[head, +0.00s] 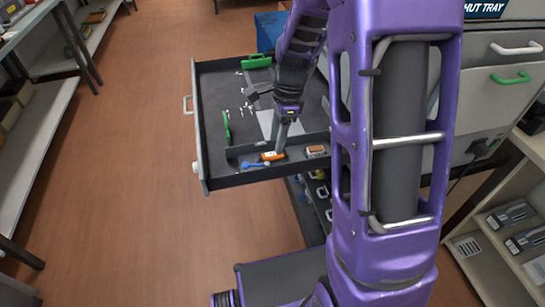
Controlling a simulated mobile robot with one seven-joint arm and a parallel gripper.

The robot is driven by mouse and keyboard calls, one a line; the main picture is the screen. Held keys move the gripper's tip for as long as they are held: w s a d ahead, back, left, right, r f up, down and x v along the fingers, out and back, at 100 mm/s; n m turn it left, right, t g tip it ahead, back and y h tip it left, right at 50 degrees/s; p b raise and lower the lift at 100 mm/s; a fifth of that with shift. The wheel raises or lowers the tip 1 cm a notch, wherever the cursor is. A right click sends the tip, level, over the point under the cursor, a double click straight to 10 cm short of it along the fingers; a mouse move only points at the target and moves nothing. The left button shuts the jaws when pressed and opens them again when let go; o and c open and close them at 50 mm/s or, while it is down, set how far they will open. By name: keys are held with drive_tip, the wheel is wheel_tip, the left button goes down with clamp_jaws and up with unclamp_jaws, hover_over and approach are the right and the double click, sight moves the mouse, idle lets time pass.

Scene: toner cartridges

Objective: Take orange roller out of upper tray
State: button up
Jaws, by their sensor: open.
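The upper tray (204,145) is a dark grey drawer pulled out to the left, with a divided strip along its near side. A small orange roller (272,157) lies in that near strip, beside a blue item. My gripper (280,147) is open and points down into the tray, its fingertips just above or beside the roller. I cannot tell whether they touch it. My purple arm hides the tray's right side.
A second orange-and-white item (316,150) lies right of the roller. Green-handled tools (257,62) and small metal parts (245,108) lie farther back in the tray. A lower tray with items shows beneath. Open floor (120,190) lies left.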

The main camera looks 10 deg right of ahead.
sight(273, 153)
drive_tip(key=f, duration=0.3)
drive_tip(key=a+f+b, duration=0.1)
drive_tip(key=f, duration=0.1)
drive_tip(key=shift+w, duration=0.15)
drive_tip(key=shift+r, duration=0.1)
clamp_jaws()
